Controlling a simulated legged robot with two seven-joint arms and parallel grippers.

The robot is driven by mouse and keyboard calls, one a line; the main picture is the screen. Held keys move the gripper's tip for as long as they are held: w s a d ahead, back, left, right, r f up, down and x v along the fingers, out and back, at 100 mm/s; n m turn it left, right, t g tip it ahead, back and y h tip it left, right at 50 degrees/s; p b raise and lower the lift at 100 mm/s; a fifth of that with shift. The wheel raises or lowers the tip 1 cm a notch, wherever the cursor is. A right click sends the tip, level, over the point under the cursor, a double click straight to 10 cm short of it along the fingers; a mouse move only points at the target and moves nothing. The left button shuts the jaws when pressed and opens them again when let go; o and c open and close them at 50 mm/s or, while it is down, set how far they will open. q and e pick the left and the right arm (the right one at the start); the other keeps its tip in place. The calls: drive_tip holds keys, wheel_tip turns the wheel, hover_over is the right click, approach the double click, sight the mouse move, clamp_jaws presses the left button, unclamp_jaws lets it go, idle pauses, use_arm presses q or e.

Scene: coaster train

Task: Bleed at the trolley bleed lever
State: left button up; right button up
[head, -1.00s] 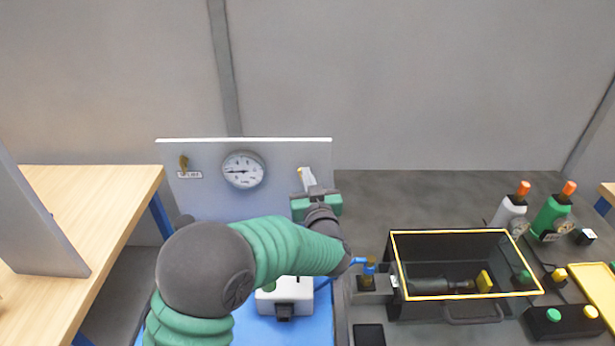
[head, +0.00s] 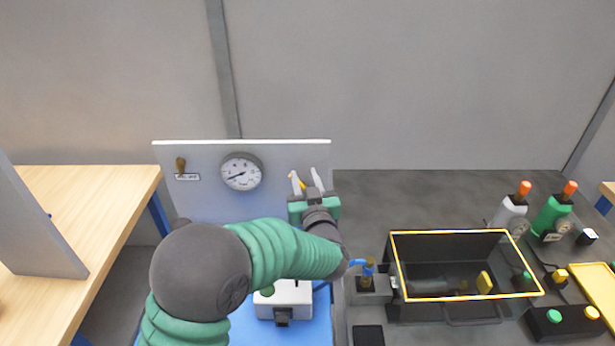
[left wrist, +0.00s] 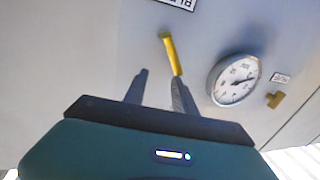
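The yellow bleed lever (head: 302,184) is on the upright grey panel (head: 212,205), mostly hidden by my left gripper (head: 307,182). In the left wrist view the lever (left wrist: 171,53) points away from the fingers, its lower end close to the right fingertip. My left gripper's fingers (left wrist: 160,90) are spread apart there; I cannot tell whether one touches the lever. A label, partly cut off, sits above the lever. A round dial gauge (head: 241,171) is left of the gripper, its needle pointing lower left. My right gripper is not in view.
A brass handle (head: 181,166) with a label is at the panel's left. A white box (head: 284,300) stands on the blue surface below my left arm. Right are a yellow-rimmed black case (head: 465,296) and bottles (head: 553,215). A wooden bench (head: 110,190) is left.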

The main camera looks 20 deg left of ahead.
use_arm(q)
drive_tip(key=shift+s+d+f, duration=0.1)
drive_tip(key=shift+s+f, duration=0.1)
drive_tip(key=shift+f, duration=0.05)
drive_tip(key=r+p+v, duration=0.1)
drive_tip(key=p+v, duration=0.1)
drive_tip(key=v, duration=1.5)
drive_tip(key=shift+s+r, duration=0.2)
drive_tip(key=shift+r, duration=0.1)
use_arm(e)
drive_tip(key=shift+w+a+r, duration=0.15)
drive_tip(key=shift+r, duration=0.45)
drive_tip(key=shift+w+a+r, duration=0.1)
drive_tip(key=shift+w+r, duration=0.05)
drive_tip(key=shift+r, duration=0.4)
